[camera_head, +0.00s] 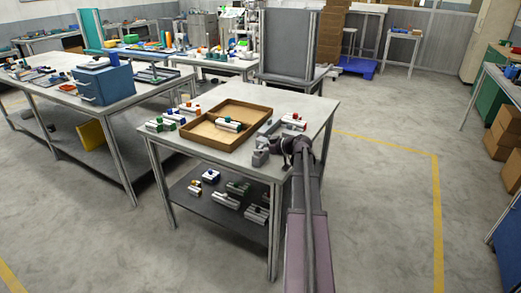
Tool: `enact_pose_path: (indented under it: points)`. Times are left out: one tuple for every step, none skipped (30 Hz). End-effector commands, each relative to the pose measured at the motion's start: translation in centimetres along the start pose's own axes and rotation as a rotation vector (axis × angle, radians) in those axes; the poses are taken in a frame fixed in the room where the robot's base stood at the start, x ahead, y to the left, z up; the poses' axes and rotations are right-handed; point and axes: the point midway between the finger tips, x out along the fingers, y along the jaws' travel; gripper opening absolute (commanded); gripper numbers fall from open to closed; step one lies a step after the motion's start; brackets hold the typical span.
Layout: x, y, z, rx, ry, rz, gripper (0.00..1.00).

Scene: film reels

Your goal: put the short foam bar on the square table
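My arm reaches up from the bottom of the view, and my gripper (264,149) is at the front right of the near table (225,157), low over its top. The gripper is small and dark in the picture, so its fingers and anything between them cannot be made out. Several small pale bars with coloured knobs lie on this table; one group (160,124) is at the left and one bar (293,122) is behind my gripper. I cannot tell which piece is the short foam bar. The near table looks roughly square; a smaller table (403,35) stands far back right.
A wooden tray (246,105) with a bar (229,125) in it takes up the table's middle. More bars (226,201) lie on the lower shelf. A long table with a blue box (104,84) stands left. Floor to the right is clear, with a yellow line (437,200).

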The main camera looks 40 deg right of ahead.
Motion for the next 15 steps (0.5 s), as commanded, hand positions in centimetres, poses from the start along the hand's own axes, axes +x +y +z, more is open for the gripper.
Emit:
enact_pose_path:
  points:
    - [-0.01, -0.01, -0.02, 0.000, 0.000, 0.000, 0.75]
    - [0.00, -0.01, -0.02, 0.000, 0.000, 0.000, 0.75]
    - [0.00, -0.01, -0.02, 0.000, 0.000, 0.000, 0.75]
    - [0.00, -0.01, -0.02, 0.000, 0.000, 0.000, 0.75]
    - [0.00, -0.01, -0.02, 0.000, 0.000, 0.000, 0.75]
    - [0.00, -0.01, -0.02, 0.000, 0.000, 0.000, 0.75]
    - [0.00, -0.01, -0.02, 0.000, 0.000, 0.000, 0.75]
    - [0.00, -0.01, -0.02, 0.000, 0.000, 0.000, 0.75]
    - [0.00, -0.01, -0.02, 0.000, 0.000, 0.000, 0.75]
    - [0.00, -0.02, -0.02, 0.000, 0.000, 0.000, 0.75]
    - [0.00, -0.02, -0.03, 0.000, 0.000, 0.000, 0.75]
    - [-0.01, -0.02, -0.06, 0.000, 0.000, 0.000, 0.75]
    - [-0.02, -0.02, -0.09, 0.000, 0.000, 0.000, 0.75]
    - [-0.04, -0.02, -0.13, 0.000, 0.000, 0.000, 0.75]
    - [-0.07, -0.02, -0.20, 0.000, 0.000, 0.000, 0.75]
